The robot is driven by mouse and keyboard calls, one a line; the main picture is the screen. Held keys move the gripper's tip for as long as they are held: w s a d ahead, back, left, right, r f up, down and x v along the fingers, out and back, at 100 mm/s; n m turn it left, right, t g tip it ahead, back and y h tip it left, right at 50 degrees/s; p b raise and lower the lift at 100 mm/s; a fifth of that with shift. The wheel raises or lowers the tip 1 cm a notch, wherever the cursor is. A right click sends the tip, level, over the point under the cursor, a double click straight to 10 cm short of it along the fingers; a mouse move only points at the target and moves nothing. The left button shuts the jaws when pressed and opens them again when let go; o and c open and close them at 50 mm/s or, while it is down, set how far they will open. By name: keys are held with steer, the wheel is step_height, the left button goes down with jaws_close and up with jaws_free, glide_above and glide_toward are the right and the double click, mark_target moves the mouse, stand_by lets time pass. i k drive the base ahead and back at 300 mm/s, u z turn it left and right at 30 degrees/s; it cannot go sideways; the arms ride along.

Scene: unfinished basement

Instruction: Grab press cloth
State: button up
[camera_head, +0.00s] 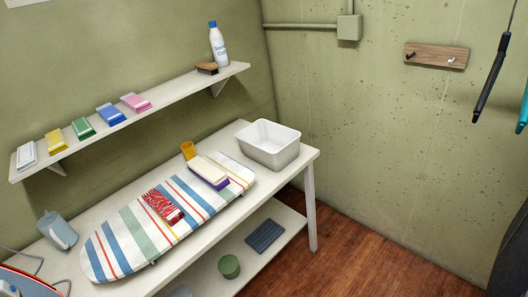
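A striped ironing board pad (143,233) lies on the white table. Farther along the pad is a cream folded piece (208,168) on top of a purple one (221,184); I cannot tell whether these are cloths or a sponge. My gripper is not in view.
A white basin (270,144), an orange cup (188,150) and a grey-blue jug-like object (57,230) stand on the table (238,128). A wall shelf (150,112) above holds several coloured packs, a brush (207,68) and a bottle (217,45). Floor (345,262) at right is clear.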

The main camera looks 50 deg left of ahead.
mark_target(211, 173)
steer(key=u, duration=0.05)
steer(key=i, duration=1.25)
steer(key=u, duration=0.85)
steer(key=i, duration=0.45)
steer(key=u, duration=0.25)
steer(key=k, duration=0.8)
steer(key=u, duration=0.2)
steer(key=i, duration=0.8)
steer(key=z, duration=0.1)
